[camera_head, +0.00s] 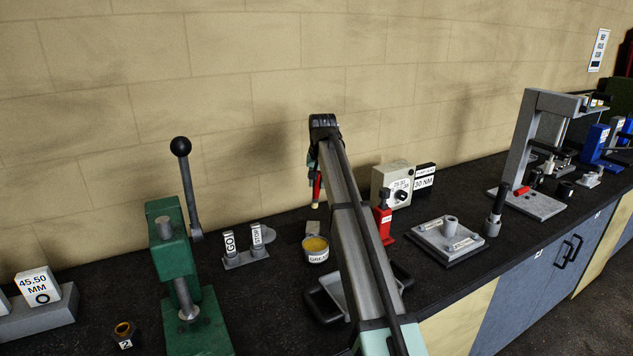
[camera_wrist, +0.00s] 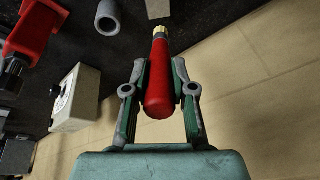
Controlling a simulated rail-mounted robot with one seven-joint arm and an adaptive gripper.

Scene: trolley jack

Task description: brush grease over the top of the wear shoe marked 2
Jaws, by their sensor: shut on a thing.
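The tin labelled grease (camera_head: 316,256), with yellow-brown contents, stands on the bench close below the brush in the picture; I see no contact.
A green press (camera_head: 173,260) with a black-knobbed lever stands left of the tin. A go/stop block (camera_head: 246,250) stands between them. A grey tray (camera_head: 327,297) lies partly behind my arm. A dial box (camera_head: 393,184), red tool (camera_head: 384,219) and labelled plate (camera_head: 437,247) stand right.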

